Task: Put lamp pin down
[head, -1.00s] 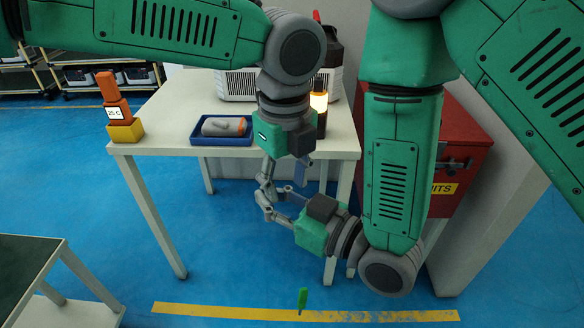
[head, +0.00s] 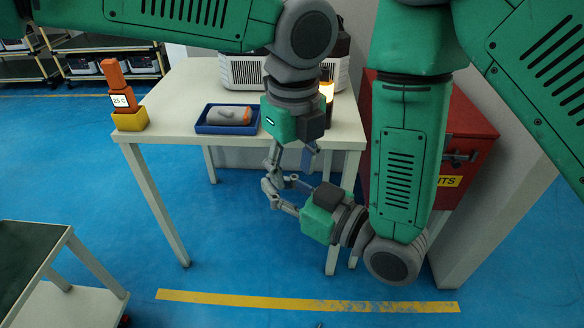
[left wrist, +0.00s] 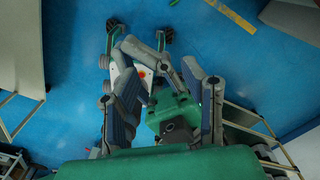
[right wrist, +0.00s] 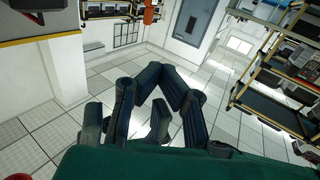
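I cannot make out a lamp pin for certain in any view. My left gripper (head: 272,188) hangs in front of the white table, pointing down. In the left wrist view its fingers (left wrist: 160,72) are spread, with no held thing clearly visible. My right gripper (head: 284,200) comes in from the right and points left, its fingers overlapping the left ones in the head view. In the right wrist view its fingers (right wrist: 165,78) bend towards each other, and I cannot tell whether they hold something. A lit lamp (head: 326,90) stands on the table, partly hidden by my left arm.
The white table (head: 180,105) bears a blue tray (head: 212,130) with a grey and orange object (head: 230,115), and an orange and yellow stack (head: 128,119). A red cabinet (head: 470,125) stands at right. A dark-topped table (head: 30,250) is at lower left. The blue floor between is clear.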

